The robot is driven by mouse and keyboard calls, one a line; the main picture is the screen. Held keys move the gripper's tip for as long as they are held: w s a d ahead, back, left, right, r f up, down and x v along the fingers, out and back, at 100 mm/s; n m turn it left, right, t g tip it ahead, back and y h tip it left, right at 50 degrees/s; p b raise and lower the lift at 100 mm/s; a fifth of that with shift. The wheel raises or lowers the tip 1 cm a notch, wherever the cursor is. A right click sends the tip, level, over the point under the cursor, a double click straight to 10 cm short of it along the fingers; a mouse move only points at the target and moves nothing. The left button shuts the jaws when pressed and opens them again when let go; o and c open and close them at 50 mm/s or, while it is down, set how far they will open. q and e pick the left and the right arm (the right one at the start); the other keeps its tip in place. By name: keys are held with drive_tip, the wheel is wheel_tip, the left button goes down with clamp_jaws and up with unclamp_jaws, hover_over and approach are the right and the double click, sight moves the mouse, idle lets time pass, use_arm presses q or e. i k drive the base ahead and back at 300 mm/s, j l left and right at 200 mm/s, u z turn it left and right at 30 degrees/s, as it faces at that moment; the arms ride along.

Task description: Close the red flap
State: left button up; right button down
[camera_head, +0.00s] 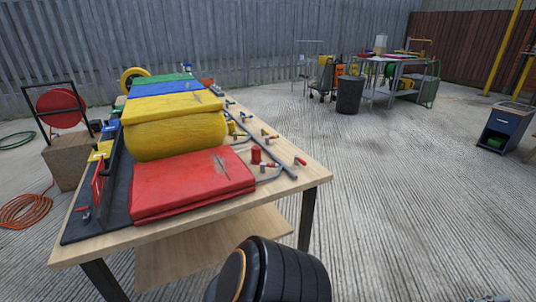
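A small red panel (97,183) stands steeply on edge at the near left end of the wooden table (290,185), beside a black bar. It looks like the red flap, but it is small and seen nearly edge-on. Just beyond it, a yellow panel (101,151) and a blue panel (111,126) lie flatter along the same edge. A red cushion (192,180) lies low and flat on the table's dark mat (82,223). A dark rounded part of my arm shows at the bottom middle. Neither of my grippers can be made out.
A bulging yellow cushion (175,125) and flatter blue (165,88) and green cushions lie behind the red one. Pipes with red-handled valves (299,161) line the table's right side. An orange hose coil (27,210) lies left.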

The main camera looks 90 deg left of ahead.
sight(97, 183)
drive_tip(key=u, duration=0.45)
drive_tip(key=i+u, duration=0.15)
drive_tip(key=u, duration=0.25)
drive_tip(key=l+u, duration=0.1)
drive_tip(key=u, duration=0.35)
drive_tip(key=i+l+u, duration=0.1)
drive_tip(key=u, duration=0.3)
